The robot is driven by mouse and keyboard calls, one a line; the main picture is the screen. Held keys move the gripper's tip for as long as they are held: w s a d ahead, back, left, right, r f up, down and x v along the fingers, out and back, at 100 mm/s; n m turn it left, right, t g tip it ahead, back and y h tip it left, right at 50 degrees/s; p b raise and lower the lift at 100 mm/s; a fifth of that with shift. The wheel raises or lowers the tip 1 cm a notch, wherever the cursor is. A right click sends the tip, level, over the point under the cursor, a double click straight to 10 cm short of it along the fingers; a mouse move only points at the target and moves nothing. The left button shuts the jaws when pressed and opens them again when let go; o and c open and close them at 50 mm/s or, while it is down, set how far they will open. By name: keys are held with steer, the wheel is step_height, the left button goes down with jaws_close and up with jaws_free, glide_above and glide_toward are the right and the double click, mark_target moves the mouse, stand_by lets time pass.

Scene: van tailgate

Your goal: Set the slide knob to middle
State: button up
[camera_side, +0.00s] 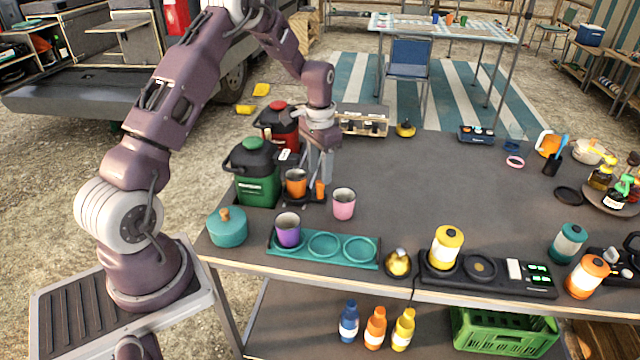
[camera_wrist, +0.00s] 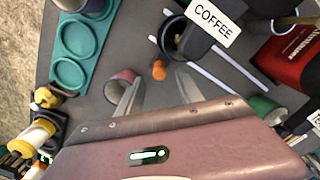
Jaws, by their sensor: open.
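A small orange knob-like piece (camera_side: 320,188) stands beside the green coffee dispenser (camera_side: 257,175). It also shows in the wrist view (camera_wrist: 159,70), just beyond my fingertips and roughly between them. I take it to be the slide knob; its track and stops cannot be made out, so its setting is unclear. My gripper (camera_side: 320,178) is open and points down just above the knob. In the wrist view its two fingers (camera_wrist: 157,80) are spread apart with nothing held between them.
An orange cup (camera_side: 296,183) stands left of the knob and a pink cup (camera_side: 343,204) close to its right. A teal tray (camera_side: 367,254) holding a purple cup (camera_side: 288,230) lies in front. A red dispenser (camera_side: 279,122) stands behind. The table's middle is clear.

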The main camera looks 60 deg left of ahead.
mark_target(320, 182)
step_height(320, 182, down, 5)
jaws_close()
steer(key=shift+r, duration=0.1)
stand_by(1.4)
